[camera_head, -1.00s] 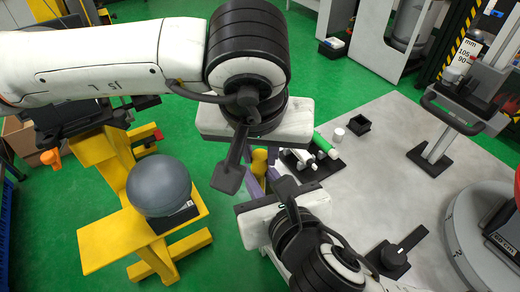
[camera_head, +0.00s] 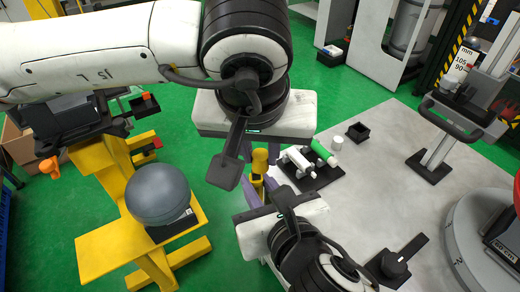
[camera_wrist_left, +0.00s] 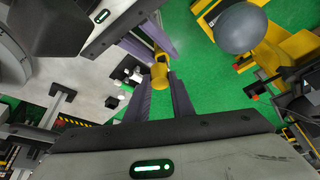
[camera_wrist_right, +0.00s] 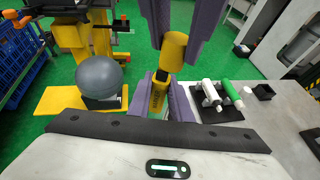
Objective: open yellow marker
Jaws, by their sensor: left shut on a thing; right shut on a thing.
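The yellow marker shows between my two grippers in the head view, as an upper yellow piece (camera_head: 259,161) and a lower piece (camera_head: 270,184). My left gripper (camera_head: 259,154) is above, its purple fingers shut on the upper piece, which looks like the cap. My right gripper (camera_head: 268,187) is below, shut on the lower piece, the body. In the right wrist view the cap (camera_wrist_right: 173,51) stands above and slightly right of the marker body (camera_wrist_right: 157,98), which has dark print. I cannot tell whether cap and body still touch. Fingers hide parts of both.
A black holder (camera_head: 314,174) with a white and a green marker (camera_head: 323,152) lies on the grey table (camera_head: 365,205), close right of the grippers. A small black box (camera_head: 358,132) stands behind. A grey ball (camera_head: 158,190) rests on a yellow stand (camera_head: 110,245) at left.

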